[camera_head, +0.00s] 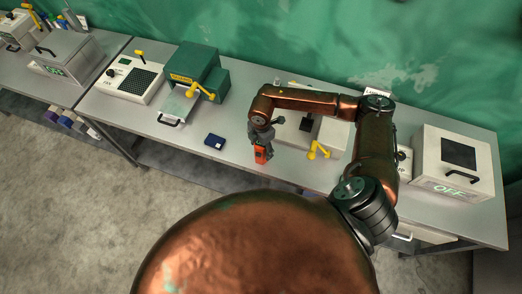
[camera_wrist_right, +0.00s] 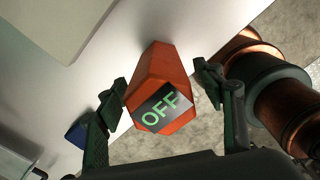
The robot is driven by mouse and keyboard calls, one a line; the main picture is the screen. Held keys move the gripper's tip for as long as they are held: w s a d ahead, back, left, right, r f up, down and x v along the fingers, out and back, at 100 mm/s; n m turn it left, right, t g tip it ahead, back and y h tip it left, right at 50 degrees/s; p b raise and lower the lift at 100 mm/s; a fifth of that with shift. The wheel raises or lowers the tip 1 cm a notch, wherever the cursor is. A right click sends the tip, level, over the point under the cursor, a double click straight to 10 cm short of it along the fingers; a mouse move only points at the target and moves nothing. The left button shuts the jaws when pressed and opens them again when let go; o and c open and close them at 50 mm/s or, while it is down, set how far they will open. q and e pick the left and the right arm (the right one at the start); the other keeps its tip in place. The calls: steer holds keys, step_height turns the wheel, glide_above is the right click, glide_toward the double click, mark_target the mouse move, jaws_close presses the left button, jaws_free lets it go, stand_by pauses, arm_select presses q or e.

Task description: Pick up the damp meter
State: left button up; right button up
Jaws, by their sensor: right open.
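The damp meter appears to be the orange device (camera_head: 261,155) with a dark face, near the table's front edge, below my right gripper (camera_head: 261,138). In the right wrist view the orange device (camera_wrist_right: 160,75) shows a lit green "OFF" on its dark screen. It lies between the two fingers of my right gripper (camera_wrist_right: 162,88). The fingers are apart, with a visible gap on each side of the device. My left gripper is in neither view.
A small dark blue box (camera_head: 214,141) lies left of the device. A green machine (camera_head: 196,75) with yellow levers stands further left. A white box with a dark window (camera_head: 457,160) stands at the right. The bench (camera_head: 235,120) is bare between the blue box and the device.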

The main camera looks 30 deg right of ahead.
steer(key=shift+c, duration=0.6)
steer(key=c, duration=1.4)
